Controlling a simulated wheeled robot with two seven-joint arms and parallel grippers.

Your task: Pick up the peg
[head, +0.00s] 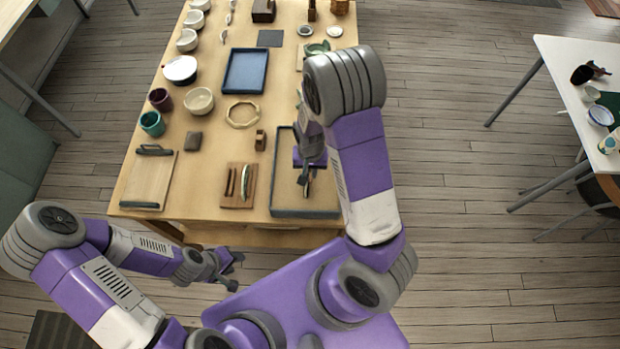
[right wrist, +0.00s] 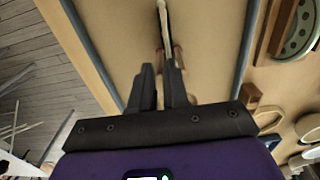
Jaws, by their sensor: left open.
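A thin pale stick with a dark edge (right wrist: 163,18), which may be the peg, lies along the grey-rimmed tray in the right wrist view. Its near end runs toward my right gripper's fingertips (right wrist: 160,72). A small pinkish-brown piece (right wrist: 178,57) shows by the right fingertip. In the head view my right gripper (head: 305,180) points down over the tray (head: 290,211). A narrow gap shows between its fingers; whether they touch the stick is unclear. My left gripper (head: 233,270) is open and empty, off the table's front edge.
Left of the tray are a brown board with small tools (head: 238,199), a small wooden block (head: 261,140) and a pale board with a dark handle (head: 148,181). A wooden ring (head: 242,113), a blue tray (head: 246,71) and bowls (head: 199,101) stand farther back.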

